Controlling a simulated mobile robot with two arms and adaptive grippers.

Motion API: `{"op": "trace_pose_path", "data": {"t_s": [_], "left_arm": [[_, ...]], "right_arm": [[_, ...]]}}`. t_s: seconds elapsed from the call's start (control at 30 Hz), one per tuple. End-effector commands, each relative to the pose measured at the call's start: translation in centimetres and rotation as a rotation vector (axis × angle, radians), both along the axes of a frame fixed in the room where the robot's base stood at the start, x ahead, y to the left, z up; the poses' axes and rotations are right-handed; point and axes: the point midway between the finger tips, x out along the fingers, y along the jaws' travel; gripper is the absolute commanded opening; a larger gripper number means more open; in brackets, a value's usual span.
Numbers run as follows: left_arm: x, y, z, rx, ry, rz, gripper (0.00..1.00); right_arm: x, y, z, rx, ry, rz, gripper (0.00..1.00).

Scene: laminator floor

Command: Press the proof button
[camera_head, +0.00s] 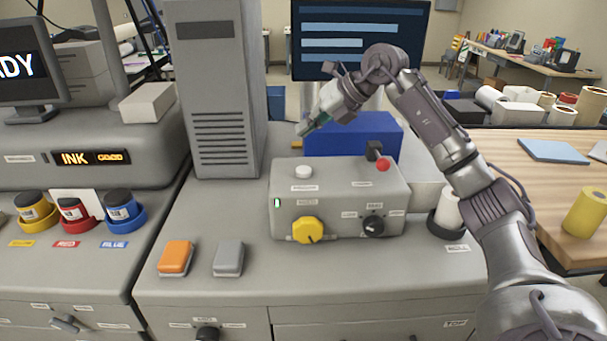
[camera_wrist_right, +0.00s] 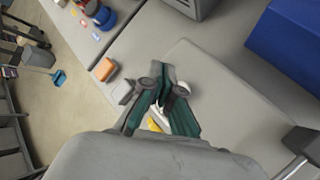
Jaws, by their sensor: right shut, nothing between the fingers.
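A grey control box (camera_head: 340,205) stands on the counter. The label print is too small to read, so I cannot tell which is the proof button. My right gripper (camera_head: 303,130) is shut and empty, apart from the box and above its left back part, near the white button. In the right wrist view my right gripper (camera_wrist_right: 165,72) partly covers the box top (camera_wrist_right: 215,95). My left gripper is out of view.
The box front has a yellow knob (camera_head: 307,230) and a black knob (camera_head: 373,226). Orange (camera_head: 175,256) and grey (camera_head: 229,258) blocks lie in front. A grey tower (camera_head: 215,90) stands behind left, and a blue box (camera_head: 350,137) behind. The counter's front right is clear.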

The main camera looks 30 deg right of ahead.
Motion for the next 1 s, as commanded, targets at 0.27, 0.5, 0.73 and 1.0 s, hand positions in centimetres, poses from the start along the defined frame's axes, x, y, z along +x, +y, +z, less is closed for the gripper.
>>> {"op": "trace_pose_path", "data": {"t_s": [0.27,0.5,0.73,1.0], "left_arm": [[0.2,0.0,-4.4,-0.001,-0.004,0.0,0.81],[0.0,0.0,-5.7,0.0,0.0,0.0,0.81],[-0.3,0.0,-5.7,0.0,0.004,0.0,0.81],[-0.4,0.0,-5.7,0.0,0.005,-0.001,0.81]], "right_arm": [[0.0,0.0,-4.8,-0.001,0.0,0.001,0.0],[0.0,0.0,-6.8,-0.001,0.0,0.001,0.0],[0.0,0.0,-6.8,0.0,-0.001,0.001,0.0],[0.0,0.0,-6.8,0.0,0.0,0.0,0.0]]}}
